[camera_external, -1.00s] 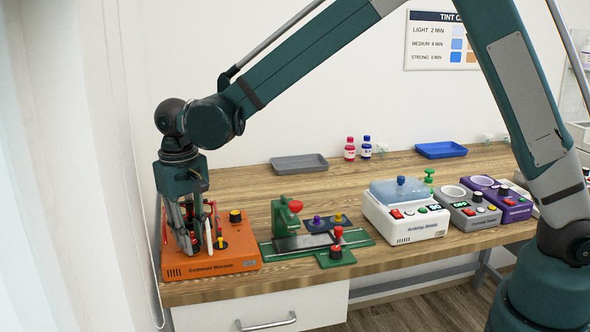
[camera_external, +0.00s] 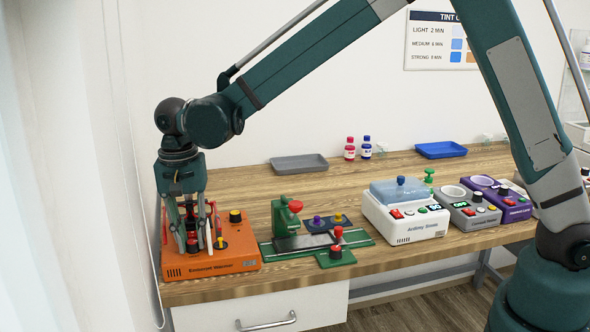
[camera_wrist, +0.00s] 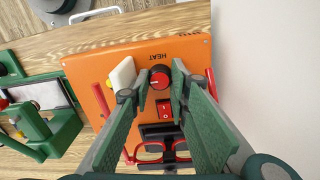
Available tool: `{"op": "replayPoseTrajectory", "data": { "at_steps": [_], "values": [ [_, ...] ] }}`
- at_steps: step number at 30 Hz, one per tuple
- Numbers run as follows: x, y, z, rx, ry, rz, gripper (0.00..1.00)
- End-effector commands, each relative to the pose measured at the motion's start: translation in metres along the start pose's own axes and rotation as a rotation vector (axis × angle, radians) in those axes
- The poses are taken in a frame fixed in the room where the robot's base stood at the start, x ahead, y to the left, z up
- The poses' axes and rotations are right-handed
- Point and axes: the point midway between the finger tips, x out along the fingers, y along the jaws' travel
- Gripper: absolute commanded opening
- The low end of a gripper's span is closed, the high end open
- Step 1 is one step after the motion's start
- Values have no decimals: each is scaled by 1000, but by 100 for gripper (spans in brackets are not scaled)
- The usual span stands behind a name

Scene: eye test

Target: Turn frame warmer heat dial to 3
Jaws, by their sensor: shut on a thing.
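The frame warmer is an orange box (camera_external: 240,252) at the left end of the bench; its orange top (camera_wrist: 195,52) fills the middle of the wrist view. Its heat dial (camera_wrist: 160,78) is a round red-and-black knob with a pale pointer mark, beside the printed word HEAT. The mark points roughly left in the wrist view; I cannot read any numbers around it. My gripper (camera_wrist: 160,72) points down with one fingertip on each side of the dial, shut on it. In the external view my gripper (camera_external: 191,241) partly hides the warmer's top.
On the warmer, a red rocker switch (camera_wrist: 164,108) and red-framed glasses (camera_wrist: 155,151) lie close by the fingers. A white piece (camera_wrist: 122,74) stands beside the left finger. A wall is close at the right in the wrist view. A green fixture (camera_external: 287,216) stands right of the warmer.

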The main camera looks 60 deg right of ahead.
Motion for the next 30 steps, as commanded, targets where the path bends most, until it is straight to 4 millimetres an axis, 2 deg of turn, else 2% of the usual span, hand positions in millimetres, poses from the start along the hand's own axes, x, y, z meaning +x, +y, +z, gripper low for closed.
{"op": "replayPoseTrajectory", "data": {
  "at_steps": [11, 12, 15, 30],
  "values": [
    [0, 0, 0, 7, 0, -1, 7],
    [0, 0, 0, 7, 0, -1, 20],
    [0, 0, 0, 7, 0, 0, 34],
    [-6, 0, 0, 6, 0, 0, 34]
  ]
}}
